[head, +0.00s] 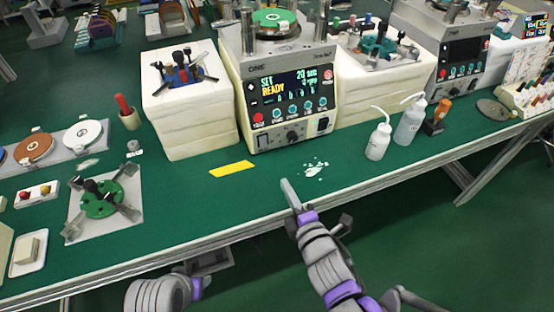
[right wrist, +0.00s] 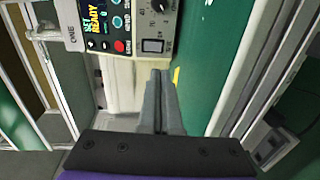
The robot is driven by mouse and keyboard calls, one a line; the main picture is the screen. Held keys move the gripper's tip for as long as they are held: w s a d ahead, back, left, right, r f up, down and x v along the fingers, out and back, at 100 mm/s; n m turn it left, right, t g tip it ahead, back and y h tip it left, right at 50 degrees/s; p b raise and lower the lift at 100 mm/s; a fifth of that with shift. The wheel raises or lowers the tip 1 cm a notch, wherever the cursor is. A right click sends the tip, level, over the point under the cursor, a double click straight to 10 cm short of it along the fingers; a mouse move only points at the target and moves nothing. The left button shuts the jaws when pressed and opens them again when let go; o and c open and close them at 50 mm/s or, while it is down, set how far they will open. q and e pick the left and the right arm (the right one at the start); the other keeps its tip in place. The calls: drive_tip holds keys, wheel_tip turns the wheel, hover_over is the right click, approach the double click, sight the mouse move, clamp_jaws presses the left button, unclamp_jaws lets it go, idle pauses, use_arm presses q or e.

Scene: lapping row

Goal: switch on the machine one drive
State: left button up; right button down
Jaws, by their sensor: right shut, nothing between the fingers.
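Machine one (head: 290,90), marked ONE, stands at the back of the green bench. Its lit display (head: 295,81) reads SET and READY. The right wrist view shows the rocker (right wrist: 153,46) and knob (right wrist: 160,5) beyond the fingers. My right gripper (head: 290,190) is shut and empty over the bench's front edge, apart from the panel. My left arm shows at the bottom; its fingers are not visible.
A yellow strip (head: 232,169) and a white spill (head: 315,170) lie before the machine. White blocks with fixtures stand on both sides. Two wash bottles (head: 379,138) are to the right. The bench between gripper and panel is otherwise clear.

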sight(264, 146)
drive_tip(key=shift+a, duration=0.1)
drive_tip(key=shift+w, duration=0.1)
drive_tip(key=b+x, duration=0.1)
drive_tip(key=x, duration=1.2)
drive_tip(key=shift+w+a+f, duration=0.1)
drive_tip(key=shift+w, duration=0.25)
drive_tip(key=shift+w+a, duration=0.1)
drive_tip(key=shift+w, duration=0.1)
